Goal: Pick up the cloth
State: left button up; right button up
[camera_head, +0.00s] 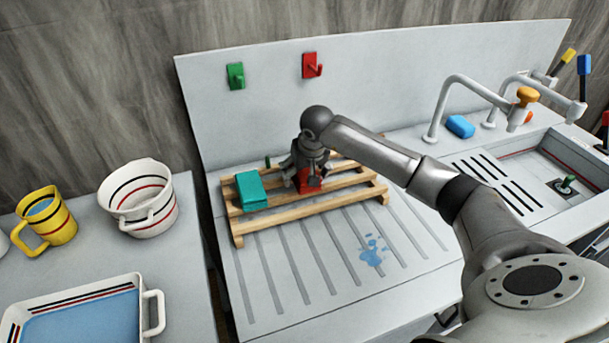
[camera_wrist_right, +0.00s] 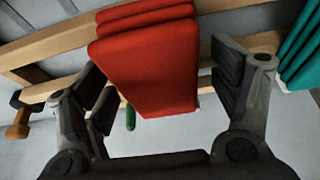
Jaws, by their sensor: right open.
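A red folded cloth (camera_wrist_right: 150,65) lies on a slatted wooden rack (camera_head: 237,228). In the head view only small red parts of it (camera_head: 304,182) show behind my right gripper (camera_head: 311,168). In the right wrist view my right gripper (camera_wrist_right: 165,88) is open, with a finger on each side of the red cloth and visible gaps between. A teal folded cloth (camera_head: 251,190) lies on the rack to the left of the gripper. Its edge shows at the right of the wrist view (camera_wrist_right: 302,50). My left gripper is not in view.
A blue wet patch (camera_head: 372,250) marks the grooved drainboard (camera_head: 300,270). A white bowl (camera_head: 140,200), a yellow jug (camera_head: 48,220) and a water-filled tray (camera_head: 150,312) stand at left. Green (camera_head: 235,77) and red (camera_head: 312,66) hooks are behind. A blue sponge (camera_head: 460,126) lies near the faucet (camera_head: 445,90).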

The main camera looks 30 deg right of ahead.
aim_at(305, 170)
jog(key=c, duration=1)
jog(key=shift+r, duration=0.1)
jog(key=shift+r+p, duration=0.3)
jog(key=shift+p, duration=0.15)
jog(key=r+b, duration=0.2)
jog(key=r, duration=0.1)
jog(key=shift+s+r, duration=0.2)
jog(key=shift+r, duration=0.05)
jog(key=s+r+b, duration=0.1)
jog(key=r, duration=0.1)
jog(key=s+a+r, duration=0.1)
jog(key=s+r, duration=0.1)
jog(key=shift+a+b, duration=0.15)
jog(key=shift+b, duration=0.2)
jog(key=shift+c, duration=0.2)
jog(key=s+a+r+b, duration=0.2)
jog(key=s+r, duration=0.3)
jog(key=s, duration=0.4)
jog(key=shift+s+a+r, duration=0.15)
jog(key=shift+s+a, duration=0.2)
jog(key=shift+a, duration=0.45)
